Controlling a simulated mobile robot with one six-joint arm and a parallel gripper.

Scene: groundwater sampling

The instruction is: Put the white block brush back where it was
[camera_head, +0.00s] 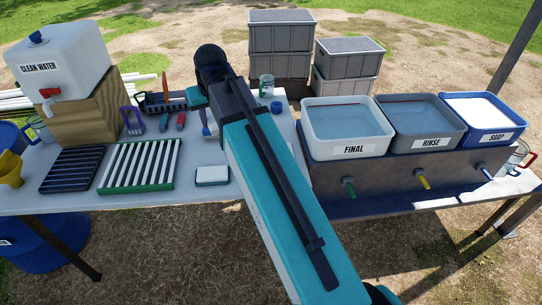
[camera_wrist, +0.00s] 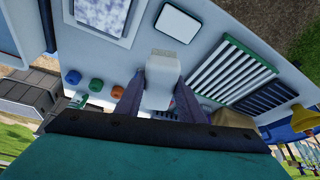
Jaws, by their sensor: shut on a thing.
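My gripper (camera_wrist: 160,98) is shut on the white block brush (camera_wrist: 162,70), which shows between the two fingers in the wrist view. It is held over the pale table. In the head view my arm hides most of the gripper, and I cannot make out the brush clearly there. A flat white pad with a dark edge (camera_head: 212,175) lies on the table right of the green-framed rack. It also shows in the wrist view (camera_wrist: 178,23), just beyond the held brush and apart from it.
The green-framed striped rack (camera_head: 140,165) and a dark rack (camera_head: 73,169) lie to the left. The FINAL (camera_head: 348,128), RINSE (camera_head: 420,121) and SOAP (camera_head: 483,113) basins stand at the right. Coloured caps (camera_wrist: 95,85) sit on the table. Bare table shows around the white pad.

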